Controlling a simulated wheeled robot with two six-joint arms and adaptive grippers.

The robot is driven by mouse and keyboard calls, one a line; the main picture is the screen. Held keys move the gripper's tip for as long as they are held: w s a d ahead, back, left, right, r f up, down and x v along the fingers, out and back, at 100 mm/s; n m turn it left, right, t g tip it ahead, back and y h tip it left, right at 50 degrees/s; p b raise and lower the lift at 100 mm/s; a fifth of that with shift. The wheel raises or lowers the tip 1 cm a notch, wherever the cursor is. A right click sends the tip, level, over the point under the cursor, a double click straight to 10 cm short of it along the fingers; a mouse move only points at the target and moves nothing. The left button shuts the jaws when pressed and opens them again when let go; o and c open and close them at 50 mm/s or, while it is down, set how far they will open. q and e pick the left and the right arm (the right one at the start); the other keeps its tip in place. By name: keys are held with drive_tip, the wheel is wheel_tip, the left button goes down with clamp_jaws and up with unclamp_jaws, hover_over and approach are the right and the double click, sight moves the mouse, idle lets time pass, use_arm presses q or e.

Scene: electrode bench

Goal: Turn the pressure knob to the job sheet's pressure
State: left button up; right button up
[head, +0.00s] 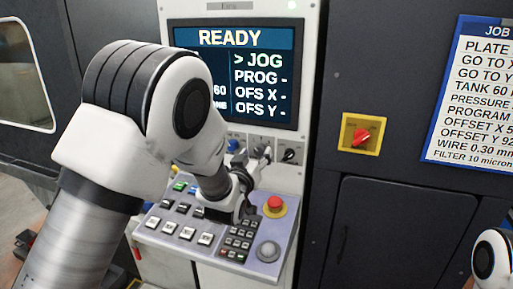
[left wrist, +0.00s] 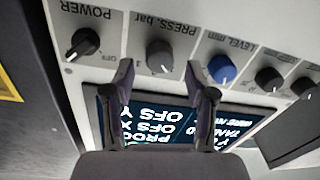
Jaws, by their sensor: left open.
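The pressure knob (left wrist: 159,56), grey with the label "PRESS, bar", shows upside down in the left wrist view. My left gripper (left wrist: 158,75) is open, its fingertips on either side of the line to this knob; I cannot tell whether they touch it. In the head view the left gripper (head: 262,158) is at the knob row under the screen, and its wrist and fingers hide much of that row. The job sheet (head: 467,105) hangs at the right; its pressure line is cut off by the picture edge. My right gripper is out of view.
The black POWER knob (left wrist: 83,43) and blue LEVEL knob (left wrist: 222,68) flank the pressure knob closely. The screen (head: 240,60) reads READY. Below is a sloped key panel (head: 205,249) with a red button (head: 275,203). A red rotary switch (head: 361,137) sits on yellow at the right.

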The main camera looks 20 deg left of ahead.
use_arm(q)
drive_tip(key=shift+w+f, duration=0.2)
drive_tip(key=shift+w, duration=0.3)
drive_tip(key=shift+w+f, duration=0.15)
drive_tip(key=shift+w, duration=0.35)
drive_tip(key=shift+s+r, duration=0.3)
drive_tip(key=shift+s, duration=0.15)
drive_tip(key=shift+c, duration=0.7)
drive_tip(key=shift+s+r, duration=0.1)
drive_tip(key=shift+s, duration=0.05)
drive_tip(key=c, duration=0.5)
clamp_jaws()
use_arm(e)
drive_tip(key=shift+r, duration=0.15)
